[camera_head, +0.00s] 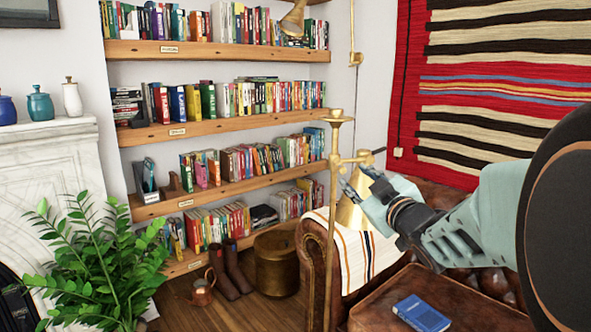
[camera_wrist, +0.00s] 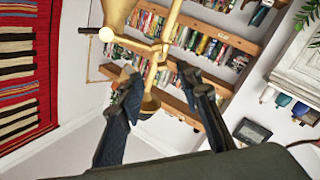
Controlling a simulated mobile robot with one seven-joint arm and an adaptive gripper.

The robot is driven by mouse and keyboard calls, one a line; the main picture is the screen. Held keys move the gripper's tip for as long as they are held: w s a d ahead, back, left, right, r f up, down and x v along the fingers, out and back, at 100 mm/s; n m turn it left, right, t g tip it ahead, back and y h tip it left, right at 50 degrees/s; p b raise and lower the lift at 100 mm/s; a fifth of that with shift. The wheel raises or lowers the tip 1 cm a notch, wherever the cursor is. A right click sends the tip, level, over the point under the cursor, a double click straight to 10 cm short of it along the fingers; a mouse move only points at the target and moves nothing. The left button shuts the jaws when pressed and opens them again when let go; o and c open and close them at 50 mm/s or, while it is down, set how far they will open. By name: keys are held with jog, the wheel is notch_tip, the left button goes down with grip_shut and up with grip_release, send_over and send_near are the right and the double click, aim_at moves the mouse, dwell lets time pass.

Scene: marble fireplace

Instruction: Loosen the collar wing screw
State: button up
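A brass floor lamp (camera_head: 335,118) stands in front of the bookshelves, with a collar (camera_head: 335,159) where its side arm meets the pole. The collar also shows in the wrist view (camera_wrist: 154,48), ahead of my fingertips. I cannot clearly pick out the wing screw on it. My gripper (camera_head: 355,178) is at the right of the pole, just below the side arm. In the wrist view my gripper (camera_wrist: 156,72) has its two dark fingers apart, with the brass pole showing between them. I cannot tell whether either finger touches the lamp.
A brass shade (camera_head: 352,212) hangs from the side arm, close behind my fingers. A leather armchair (camera_head: 313,262) with a striped throw (camera_head: 360,255) stands below. A blue book (camera_head: 422,313) lies on a brown leather surface. A leafy plant (camera_head: 100,265) is at the left.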

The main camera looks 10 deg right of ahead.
aim_at(341, 167)
jog(key=w, duration=0.6)
jog(key=w+a, duration=0.1)
jog(key=w, duration=0.2)
jog(key=shift+w+a, duration=0.1)
jog(key=shift+w, duration=0.05)
grip_shut()
